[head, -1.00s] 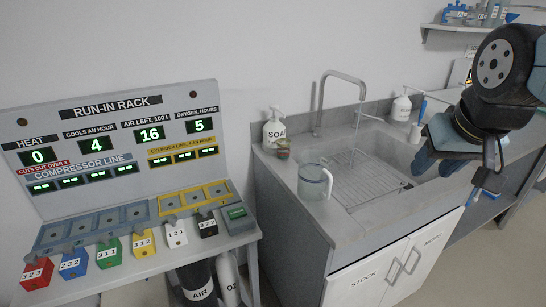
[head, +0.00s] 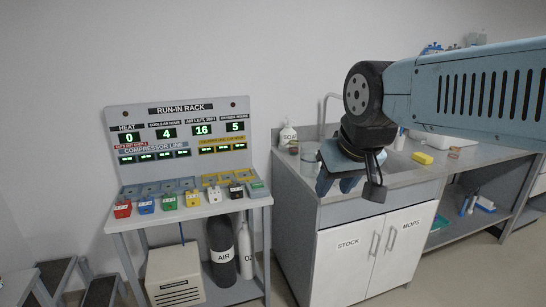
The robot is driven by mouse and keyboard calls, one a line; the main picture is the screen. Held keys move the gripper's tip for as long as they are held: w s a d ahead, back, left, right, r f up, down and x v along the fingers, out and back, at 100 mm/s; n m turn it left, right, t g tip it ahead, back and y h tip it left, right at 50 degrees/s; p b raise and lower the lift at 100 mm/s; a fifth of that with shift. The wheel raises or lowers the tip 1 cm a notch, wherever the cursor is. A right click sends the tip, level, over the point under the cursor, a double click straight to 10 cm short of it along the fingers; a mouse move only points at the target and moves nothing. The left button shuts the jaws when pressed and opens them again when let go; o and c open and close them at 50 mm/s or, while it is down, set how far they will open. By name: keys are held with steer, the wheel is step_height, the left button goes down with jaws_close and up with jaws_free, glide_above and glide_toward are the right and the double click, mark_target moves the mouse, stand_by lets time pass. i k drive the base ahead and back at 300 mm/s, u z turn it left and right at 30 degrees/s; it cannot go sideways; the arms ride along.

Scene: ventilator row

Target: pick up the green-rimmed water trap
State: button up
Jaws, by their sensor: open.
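I cannot make out a green-rimmed water trap for certain. A small brownish jar (head: 293,147) stands beside the soap bottle on the sink counter, too small to tell its rim colour.
The run-in rack (head: 182,130) stands left, with several coloured blocks, including a green one (head: 169,202), on its shelf. Below are an AIR cylinder (head: 222,252) and a cream box (head: 174,278). A soap bottle (head: 287,136) and yellow sponge (head: 422,158) are on the counter (head: 400,181).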

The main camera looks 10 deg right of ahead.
mark_target(293, 144)
steer(key=u, duration=0.25)
steer(key=i, duration=1.55)
steer(key=z, duration=0.8)
steer(key=k, duration=0.9)
steer(key=z, duration=0.15)
steer(key=i, duration=0.9)
steer(key=u, duration=0.1)
